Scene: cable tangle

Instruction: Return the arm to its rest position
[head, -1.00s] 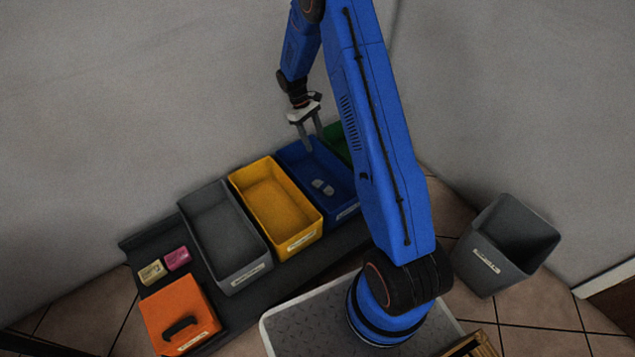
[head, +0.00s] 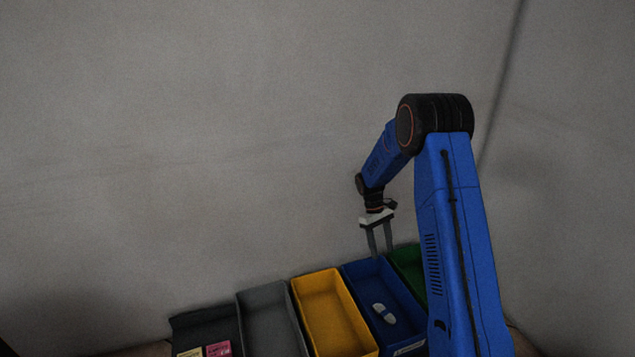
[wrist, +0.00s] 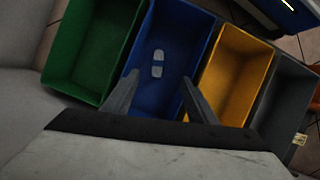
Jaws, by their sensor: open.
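My gripper (head: 379,240) points down above the back of the blue bin (head: 360,268), with its two fingers apart and nothing between them. In the wrist view my gripper (wrist: 160,98) shows its fingers spread over the near end of the blue bin (wrist: 188,45). Two small pale pieces (head: 383,313) lie on the floor of the blue bin, clear of the fingers; they also show in the wrist view (wrist: 158,63). My arm is bent, with its elbow high at the right of the head view.
A yellow bin (head: 330,310) and a grey bin (head: 270,318) stand left of the blue bin, and a green bin (head: 408,262) stands right. A pink block (head: 219,349) lies at the lower left. A bare wall (head: 200,130) rises behind the bins.

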